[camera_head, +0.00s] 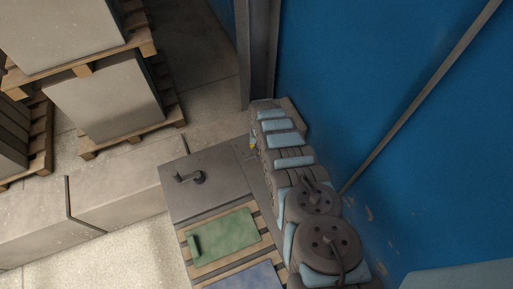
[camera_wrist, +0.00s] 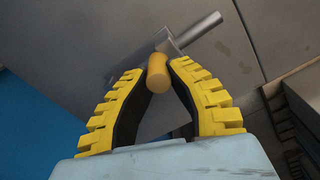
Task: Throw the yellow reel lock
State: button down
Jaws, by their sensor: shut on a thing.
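The yellow reel lock (camera_wrist: 158,73) shows in the wrist view as a short rounded yellow cylinder. A bare metal rod (camera_wrist: 203,27) lies just beyond it, slanting up to the right in front of a grey surface. My gripper (camera_wrist: 157,80) has its two yellow ribbed fingers angled in on either side of the lock, and their tips are shut on it. In the head view only a small yellow spot shows at the left edge of my arm, and I cannot tell whether it is a finger or the lock.
In the head view a grey bench top (camera_head: 222,200) carries a dark crank-shaped part (camera_head: 191,177). A green panel (camera_head: 224,238) lies on wooden slats in front, with a blue panel (camera_head: 246,279) nearer. A blue wall (camera_head: 400,130) stands close right. Pallets with grey blocks (camera_head: 106,101) stand upper left.

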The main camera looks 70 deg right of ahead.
jog(key=shift+w+a+f, duration=0.1)
jog(key=shift+a, duration=0.05)
jog(key=c, duration=1.2)
grip_release()
jog(key=shift+c, duration=0.2)
jog(key=shift+o, duration=1.4)
jog(key=shift+w+a, duration=0.15)
jog(key=shift+d+r, duration=0.2)
jog(key=shift+d+r, duration=0.1)
jog(key=shift+r, duration=1.35)
notch_tip(320, 180, up, 9)
